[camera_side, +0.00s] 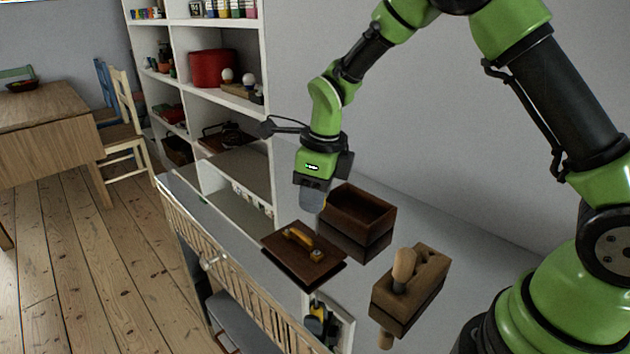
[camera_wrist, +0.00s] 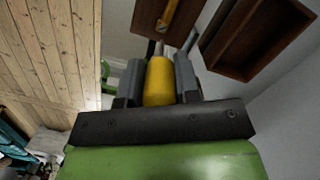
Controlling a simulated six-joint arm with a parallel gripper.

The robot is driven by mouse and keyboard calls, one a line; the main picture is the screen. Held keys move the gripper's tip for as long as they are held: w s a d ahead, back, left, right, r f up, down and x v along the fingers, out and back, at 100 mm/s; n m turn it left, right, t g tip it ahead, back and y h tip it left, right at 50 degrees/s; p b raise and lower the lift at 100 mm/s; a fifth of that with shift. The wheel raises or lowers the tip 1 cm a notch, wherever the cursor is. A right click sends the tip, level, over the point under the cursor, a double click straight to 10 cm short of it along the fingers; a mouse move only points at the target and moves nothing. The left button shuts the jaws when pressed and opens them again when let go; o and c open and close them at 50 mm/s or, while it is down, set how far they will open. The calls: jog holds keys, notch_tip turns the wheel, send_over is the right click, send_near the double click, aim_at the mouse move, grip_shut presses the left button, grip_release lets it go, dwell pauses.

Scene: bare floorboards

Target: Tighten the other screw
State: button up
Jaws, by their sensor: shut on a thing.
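My gripper (camera_side: 312,197) is shut on a yellow-handled tool (camera_wrist: 159,82), which looks like a screwdriver. Its handle lies between the two grey fingers in the wrist view. A short pale shaft shows beyond it. In the side view the fingers mostly hide the tool. A dark wooden lid (camera_side: 287,258) with a yellow handle (camera_side: 299,238) lies flat on the white surface, below and just in front of my gripper. The lid also shows at the top of the wrist view (camera_wrist: 183,28). The screws at the handle's ends are too small to make out clearly.
An open, empty wooden box (camera_side: 370,226) stands right of the gripper. A wooden tool block (camera_side: 421,285) with a wooden-handled tool stands nearer, at the right. White shelves (camera_side: 265,60) rise behind. The white surface (camera_side: 470,262) is clear at the right.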

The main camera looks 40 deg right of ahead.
jog(key=shift+f, duration=1.55)
jog(key=n, duration=0.3)
jog(key=shift+n, duration=0.3)
jog(key=n, duration=0.4)
jog(key=shift+g+y, duration=0.3)
jog(key=shift+y, duration=0.1)
jog(key=shift+s+f, duration=0.1)
jog(key=shift+f, duration=0.5)
jog(key=shift+m, duration=1.8)
jog(key=shift+m, duration=0.8)
jog(key=shift+m+h, duration=0.4)
jog(key=shift+m, duration=0.8)
